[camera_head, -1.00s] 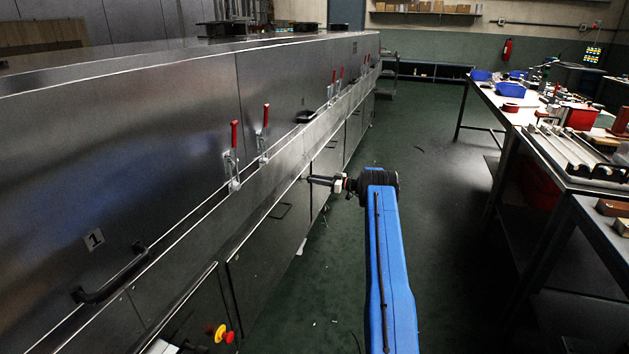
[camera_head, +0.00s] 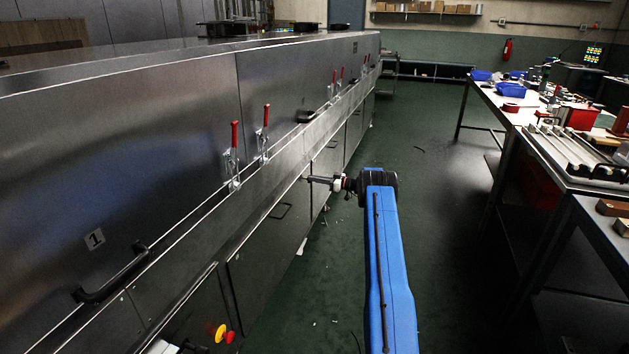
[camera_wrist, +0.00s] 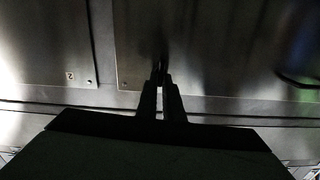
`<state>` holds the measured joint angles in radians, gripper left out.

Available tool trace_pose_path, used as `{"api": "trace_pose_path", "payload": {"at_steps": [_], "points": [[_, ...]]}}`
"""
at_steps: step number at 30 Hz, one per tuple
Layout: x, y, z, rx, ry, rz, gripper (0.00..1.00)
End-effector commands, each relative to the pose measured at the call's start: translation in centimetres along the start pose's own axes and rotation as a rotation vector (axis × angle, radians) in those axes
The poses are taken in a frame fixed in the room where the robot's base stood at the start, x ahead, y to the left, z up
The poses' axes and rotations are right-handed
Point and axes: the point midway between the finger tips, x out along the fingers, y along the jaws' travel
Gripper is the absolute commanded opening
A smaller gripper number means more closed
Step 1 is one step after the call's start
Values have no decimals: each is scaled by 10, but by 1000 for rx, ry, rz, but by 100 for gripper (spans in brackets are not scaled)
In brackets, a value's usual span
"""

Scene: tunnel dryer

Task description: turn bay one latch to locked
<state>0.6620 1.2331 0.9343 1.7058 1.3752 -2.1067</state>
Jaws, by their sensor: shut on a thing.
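The bay one panel (camera_head: 60,200) carries a "1" plate (camera_head: 94,239) and a black handle (camera_head: 110,280). At its right end stands a toggle latch with an upright red grip (camera_head: 235,134). A second upright red-gripped latch (camera_head: 265,117) is just right of it. In the wrist view my gripper (camera_wrist: 161,82) is close to a steel panel (camera_wrist: 205,45), its dark fingers nearly together on a thin dark thing (camera_wrist: 160,52). Shadow hides what that thing is.
A "2" plate (camera_wrist: 69,76) is left in the wrist view. More red-gripped latches (camera_head: 337,76) line the dryer farther back. A red and yellow button (camera_head: 222,333) is low in front. A cluttered workbench (camera_head: 500,105) stands at right, with clear floor (camera_head: 430,200) between.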

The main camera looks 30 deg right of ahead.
Motion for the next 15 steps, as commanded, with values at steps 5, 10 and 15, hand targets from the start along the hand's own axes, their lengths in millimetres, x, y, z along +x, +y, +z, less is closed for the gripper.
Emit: {"api": "trace_pose_path", "payload": {"at_steps": [5,10,15], "points": [[-1,2,0,118,0,0,0],[-1,3,0,270,0,0,0],[-1,5,1,432,0,1,0]]}}
